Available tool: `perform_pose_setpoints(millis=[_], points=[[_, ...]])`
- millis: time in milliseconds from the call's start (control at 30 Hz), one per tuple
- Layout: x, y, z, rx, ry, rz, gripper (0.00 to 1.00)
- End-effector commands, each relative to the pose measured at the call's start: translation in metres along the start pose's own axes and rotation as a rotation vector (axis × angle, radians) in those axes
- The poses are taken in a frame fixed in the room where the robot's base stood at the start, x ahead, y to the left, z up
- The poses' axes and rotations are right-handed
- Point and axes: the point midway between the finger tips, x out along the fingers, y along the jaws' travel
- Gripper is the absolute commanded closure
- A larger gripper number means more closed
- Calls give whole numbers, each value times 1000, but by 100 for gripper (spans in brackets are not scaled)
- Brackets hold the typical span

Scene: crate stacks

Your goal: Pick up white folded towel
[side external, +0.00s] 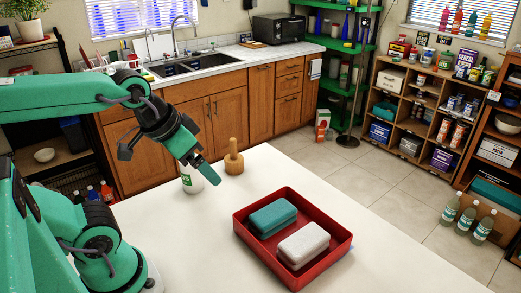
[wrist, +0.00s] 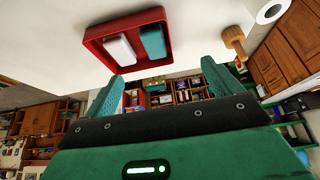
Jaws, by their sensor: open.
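The white folded towel (side external: 303,244) lies in a red tray (side external: 343,249) on the white table, at the tray's near right side. A teal folded towel (side external: 272,217) lies beside it in the same tray. In the wrist view the white towel (wrist: 119,48) and the teal towel (wrist: 152,40) show upside down in the tray (wrist: 97,47). My gripper (side external: 203,172) is above the table, up and left of the tray and apart from it. In the wrist view my gripper (wrist: 160,85) has its two fingers spread, with nothing between them.
The table around the tray is clear. Shelves and a kitchen counter stand beyond the table.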

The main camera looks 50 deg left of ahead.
Motion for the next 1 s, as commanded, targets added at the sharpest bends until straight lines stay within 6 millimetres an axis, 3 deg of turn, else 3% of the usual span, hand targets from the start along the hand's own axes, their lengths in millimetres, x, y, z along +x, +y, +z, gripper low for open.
perform_pose_setpoints(millis=[267, 467, 1000], points=[[2, 2, -5, -1, -12, 4, 9], [10, 9, -19, -1, -54, 16, 9], [70, 53, -74, -7, -233, 41, 9]])
